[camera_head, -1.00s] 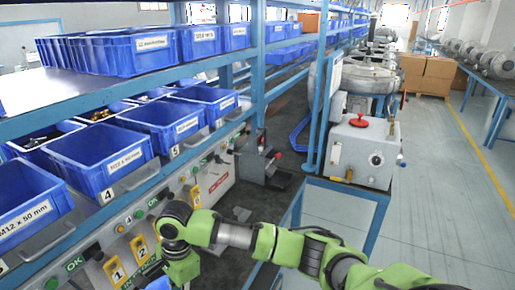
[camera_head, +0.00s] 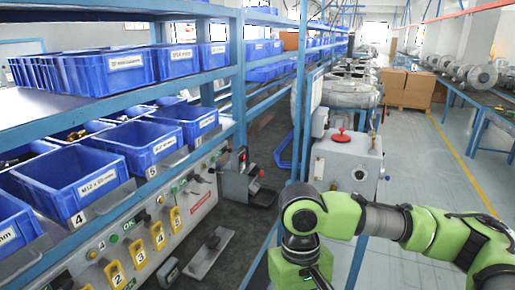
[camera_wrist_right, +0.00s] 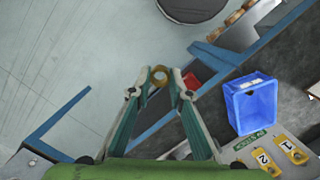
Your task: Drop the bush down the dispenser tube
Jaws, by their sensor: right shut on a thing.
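In the right wrist view, my right gripper (camera_wrist_right: 158,82) is shut on the bush (camera_wrist_right: 159,75), a small brass-coloured ring held between the fingertips. The ring's hole shows. The gripper is over the bench's blue edge and the pale floor, with nothing touching the bush but the fingers. In the head view my right arm comes in from the right and bends down; its fingers are below the picture. My left gripper is in neither view. I cannot make out the dispenser tube for certain in either view.
A blue bin (camera_wrist_right: 232,88) lies right of the gripper in the wrist view, near yellow numbered tags (camera_wrist_right: 289,150). In the head view, blue bins (camera_head: 75,184) fill the rack at left. A grey machine with a red knob (camera_head: 345,160) stands behind my right arm.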

